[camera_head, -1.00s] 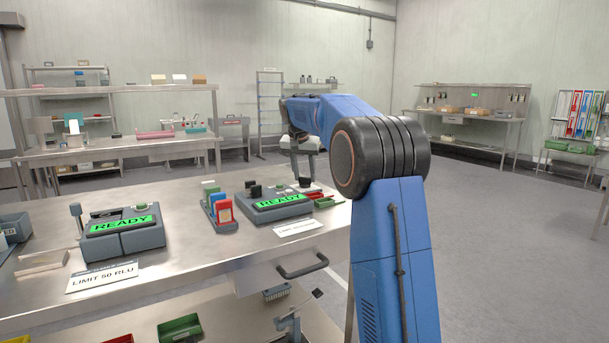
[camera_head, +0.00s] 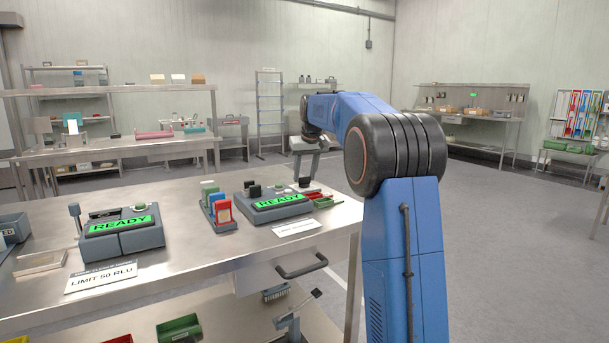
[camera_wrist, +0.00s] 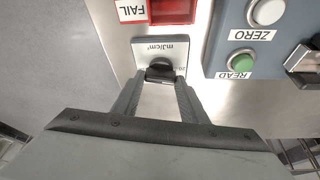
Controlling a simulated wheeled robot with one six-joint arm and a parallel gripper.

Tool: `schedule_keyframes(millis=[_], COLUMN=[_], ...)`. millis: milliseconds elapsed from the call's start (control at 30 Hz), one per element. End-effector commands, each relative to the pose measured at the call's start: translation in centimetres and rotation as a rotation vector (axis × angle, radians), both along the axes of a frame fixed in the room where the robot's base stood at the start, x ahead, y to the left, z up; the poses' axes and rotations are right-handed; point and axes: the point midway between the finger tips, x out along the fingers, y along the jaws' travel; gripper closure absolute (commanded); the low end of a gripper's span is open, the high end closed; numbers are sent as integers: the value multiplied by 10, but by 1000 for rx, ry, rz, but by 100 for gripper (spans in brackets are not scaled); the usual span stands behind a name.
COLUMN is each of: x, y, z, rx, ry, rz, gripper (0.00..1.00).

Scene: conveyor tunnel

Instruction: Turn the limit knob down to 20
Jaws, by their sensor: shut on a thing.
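A small black knob (camera_wrist: 160,69) sits on a pale plate (camera_wrist: 146,50) printed "mJ/cm²" in the wrist view. My gripper (camera_wrist: 160,82) is shut on this knob, one finger on each side. The scale around the knob is mostly hidden, so I cannot read its setting. In the head view my gripper (camera_head: 305,181) reaches down at the right end of the bench, beside the right-hand grey meter (camera_head: 262,213) with a green READY display.
A green READ button (camera_wrist: 241,63) and a white ZERO button (camera_wrist: 268,11) are to the right of the knob. A red tray (camera_wrist: 172,10) marked FAIL lies just beyond it. A second READY meter (camera_head: 130,243) stands left on the steel bench (camera_head: 190,262).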

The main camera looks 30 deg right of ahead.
Motion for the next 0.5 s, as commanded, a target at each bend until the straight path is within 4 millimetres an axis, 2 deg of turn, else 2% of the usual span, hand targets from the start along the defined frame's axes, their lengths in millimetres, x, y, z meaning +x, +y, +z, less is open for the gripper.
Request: schedule_keyframes(millis=[500], x=[0], y=[0], z=[0], rx=[0], ry=[1], rz=[41], gripper=[83])
